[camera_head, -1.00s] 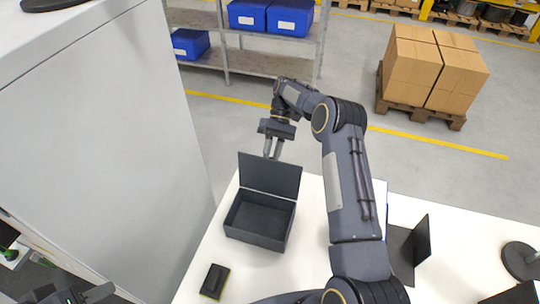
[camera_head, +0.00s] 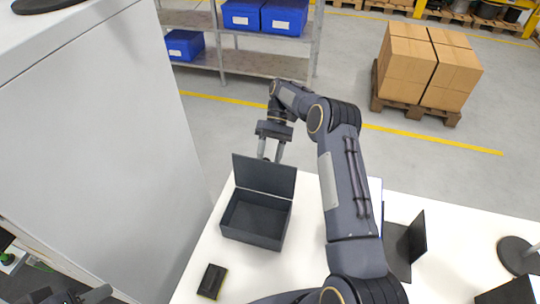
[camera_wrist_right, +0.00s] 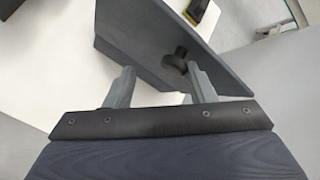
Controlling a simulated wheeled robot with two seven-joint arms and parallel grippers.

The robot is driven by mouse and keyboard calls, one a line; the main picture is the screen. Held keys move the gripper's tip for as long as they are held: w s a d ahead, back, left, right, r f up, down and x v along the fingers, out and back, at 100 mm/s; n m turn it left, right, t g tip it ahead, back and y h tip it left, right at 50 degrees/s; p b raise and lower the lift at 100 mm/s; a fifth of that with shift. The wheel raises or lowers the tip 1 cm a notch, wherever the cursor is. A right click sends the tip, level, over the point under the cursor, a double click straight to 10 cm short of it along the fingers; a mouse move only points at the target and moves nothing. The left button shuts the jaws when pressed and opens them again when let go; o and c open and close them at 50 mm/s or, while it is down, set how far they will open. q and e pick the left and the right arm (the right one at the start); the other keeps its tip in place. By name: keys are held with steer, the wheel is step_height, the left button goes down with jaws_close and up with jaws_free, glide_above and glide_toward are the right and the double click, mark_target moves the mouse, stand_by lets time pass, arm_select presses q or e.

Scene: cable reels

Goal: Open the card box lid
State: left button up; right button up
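The card box (camera_head: 233,229) is a dark open-topped box on the white table. Its lid (camera_head: 264,176) stands raised at the back edge, and the box's empty inside shows. My right gripper (camera_head: 271,149) is just behind the lid, its fingers spread. In the right wrist view the open gripper (camera_wrist_right: 162,82) faces the lid's outer side (camera_wrist_right: 140,45). A round black knob (camera_wrist_right: 177,60) on the lid shows between the fingers, close to the right one; I cannot tell if they touch. My left gripper (camera_head: 75,297) is partly cut off at the bottom left edge.
A small black block with a yellow-green edge (camera_head: 212,281) lies in front of the box. A dark upright panel (camera_head: 418,236) and a round black base (camera_head: 517,255) are to the right. A tall grey cabinet (camera_head: 105,130) stands at left.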

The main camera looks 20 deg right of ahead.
steer(key=shift+a+f, duration=0.1)
steer(key=shift+f, duration=0.15)
step_height(320, 180, up, 8)
steer(key=r+b, duration=0.1)
steer(key=b, duration=0.3)
glide_above(269, 161)
steer(key=shift+f, duration=0.25)
steer(key=s+a+r+b, duration=0.2)
steer(key=s+a+r, duration=0.2)
steer(key=s, duration=0.4)
steer(key=shift+s+r+b, duration=0.3)
steer(key=shift+r+b, duration=0.1)
steer(key=shift+r, duration=0.1)
